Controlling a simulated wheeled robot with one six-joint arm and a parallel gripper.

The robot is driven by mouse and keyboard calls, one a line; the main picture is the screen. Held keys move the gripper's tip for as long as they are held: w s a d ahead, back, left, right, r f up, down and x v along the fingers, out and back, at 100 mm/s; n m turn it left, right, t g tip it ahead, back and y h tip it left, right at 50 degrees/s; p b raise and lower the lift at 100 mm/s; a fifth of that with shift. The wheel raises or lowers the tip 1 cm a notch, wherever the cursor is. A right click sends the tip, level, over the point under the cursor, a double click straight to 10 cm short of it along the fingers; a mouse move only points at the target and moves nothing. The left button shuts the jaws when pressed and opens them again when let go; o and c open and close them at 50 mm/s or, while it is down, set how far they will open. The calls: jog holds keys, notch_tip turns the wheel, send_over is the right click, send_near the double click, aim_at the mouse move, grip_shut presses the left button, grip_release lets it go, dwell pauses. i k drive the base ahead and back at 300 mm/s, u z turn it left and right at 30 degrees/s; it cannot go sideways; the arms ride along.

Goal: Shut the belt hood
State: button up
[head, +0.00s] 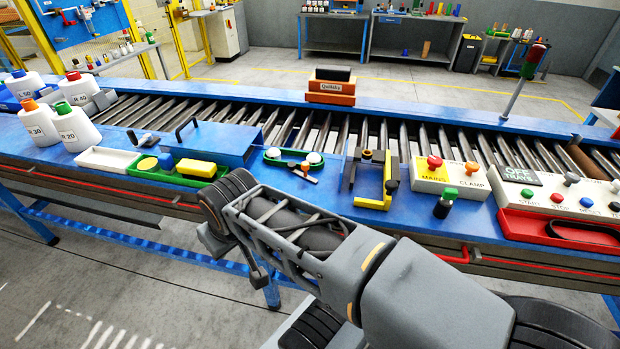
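A blue box-like cover (212,143) with a black bar handle (186,129) stands at the front edge of the roller belt, left of the middle. It looks like the belt hood; I cannot tell from this view whether it is fully shut. My arm reaches up and left from the lower right. Its dark end, with my gripper (240,250), is in front of the bench's near edge, below and right of the cover and apart from it. The fingers are dark and partly hidden by the arm, so their opening is unclear.
White bottles (75,127), a white tray (107,159) and a green tray (165,168) stand on the left. A green tray of bobbins (293,162) and a yellow bracket (372,202) are near the middle. Button boxes (450,176) stand on the right.

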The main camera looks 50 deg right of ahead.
aim_at(223, 145)
jog(key=k, duration=0.45)
jog(key=z, duration=1.05)
jog(key=i, duration=0.5)
jog(key=u, duration=0.1)
jog(key=k, duration=0.35)
jog(key=u, duration=1.1)
jog(key=i, duration=0.85)
jog(key=z, duration=0.1)
